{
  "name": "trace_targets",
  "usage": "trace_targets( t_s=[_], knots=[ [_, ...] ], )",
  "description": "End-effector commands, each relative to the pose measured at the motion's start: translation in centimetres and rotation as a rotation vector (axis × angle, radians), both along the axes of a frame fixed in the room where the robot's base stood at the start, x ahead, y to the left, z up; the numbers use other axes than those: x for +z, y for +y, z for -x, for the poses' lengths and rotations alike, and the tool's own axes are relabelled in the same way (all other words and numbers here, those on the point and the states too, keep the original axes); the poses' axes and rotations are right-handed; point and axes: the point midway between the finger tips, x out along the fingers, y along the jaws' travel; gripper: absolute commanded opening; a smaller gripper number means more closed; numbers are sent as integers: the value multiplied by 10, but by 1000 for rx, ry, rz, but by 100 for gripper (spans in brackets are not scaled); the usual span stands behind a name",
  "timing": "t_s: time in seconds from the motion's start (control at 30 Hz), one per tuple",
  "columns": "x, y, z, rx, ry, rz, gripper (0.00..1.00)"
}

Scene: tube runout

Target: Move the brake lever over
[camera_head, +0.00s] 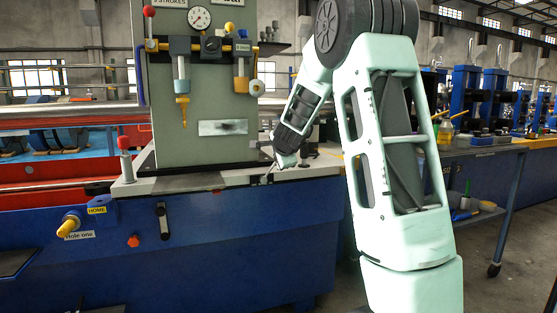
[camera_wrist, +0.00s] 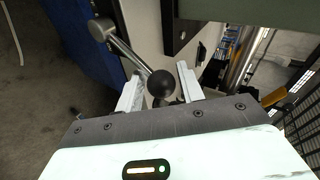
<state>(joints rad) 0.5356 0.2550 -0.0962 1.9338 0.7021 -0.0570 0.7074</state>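A lever with a black ball knob (camera_wrist: 160,84) and a bare metal rod (camera_wrist: 128,54) shows in the wrist view. Its rod runs up and left to a round grey hub (camera_wrist: 101,29). No label on it is readable, but it is the only lever at my gripper. My gripper (camera_wrist: 159,72) is open, with one pale finger on each side of the ball. A gap shows between the ball and each finger. In the head view my gripper (camera_head: 273,170) is small, at the right end of the machine's grey top, and the lever there is hard to make out.
A grey-green upright panel (camera_head: 205,100) with a gauge and yellow fittings stands left of my gripper. A red-knobbed post (camera_head: 125,158) stands at the top's left end. The blue machine body (camera_head: 240,245) is below. A workbench (camera_head: 480,148) stands at right.

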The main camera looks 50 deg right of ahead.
Motion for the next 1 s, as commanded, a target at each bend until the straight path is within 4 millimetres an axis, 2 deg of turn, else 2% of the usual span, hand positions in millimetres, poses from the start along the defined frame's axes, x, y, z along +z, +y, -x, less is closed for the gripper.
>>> trace_targets(
  t_s=[0.33,0.47,1.0],
  knots=[
    [2,0,1,0,-1,2,48],
    [10,6,7,0,-3,3,48],
    [78,70,84,1,-2,0,48]
  ],
)
